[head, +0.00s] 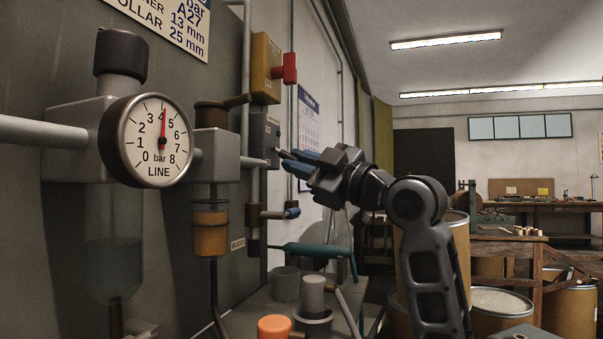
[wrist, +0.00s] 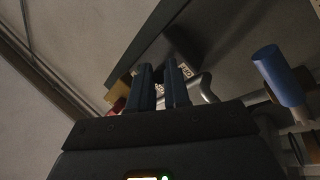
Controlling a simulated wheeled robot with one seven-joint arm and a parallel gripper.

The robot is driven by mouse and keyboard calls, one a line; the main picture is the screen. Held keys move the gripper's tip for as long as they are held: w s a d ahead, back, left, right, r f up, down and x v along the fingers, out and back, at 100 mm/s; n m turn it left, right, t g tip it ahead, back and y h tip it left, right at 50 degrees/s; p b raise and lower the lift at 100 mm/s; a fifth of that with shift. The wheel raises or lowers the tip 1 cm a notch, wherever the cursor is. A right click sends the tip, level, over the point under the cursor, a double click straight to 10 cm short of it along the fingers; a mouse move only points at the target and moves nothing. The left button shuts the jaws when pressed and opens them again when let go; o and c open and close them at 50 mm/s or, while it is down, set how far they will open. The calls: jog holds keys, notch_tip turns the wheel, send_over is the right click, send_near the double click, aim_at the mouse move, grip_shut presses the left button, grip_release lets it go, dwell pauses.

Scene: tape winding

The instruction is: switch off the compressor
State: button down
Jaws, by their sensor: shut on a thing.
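A grey switch box (head: 262,139) is fixed to the wall below a yellow box (head: 265,68) with a red handle (head: 289,68). The grey box seems to be the compressor's switch, but I cannot read its marking. My gripper (head: 284,154) reaches in from the right, with its blue fingers at the grey box's front. It is shut on a small part there, apparently the switch lever, mostly hidden by the fingers. In the wrist view my gripper (wrist: 160,76) has its fingers close together, with a small white label (wrist: 186,70) just beyond them.
A pressure gauge (head: 153,140) marked LINE reads about 4 bar. A teal tool (head: 305,249) and grey cups stand below. Drums (head: 500,312) stand at right.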

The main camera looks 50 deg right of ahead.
dwell(0.4)
jog(key=c, duration=1.1)
grip_release()
jog(key=shift+s, duration=0.1)
jog(key=v, duration=0.7)
jog(key=shift+s+f, duration=0.25)
jog(key=shift+s, duration=0.1)
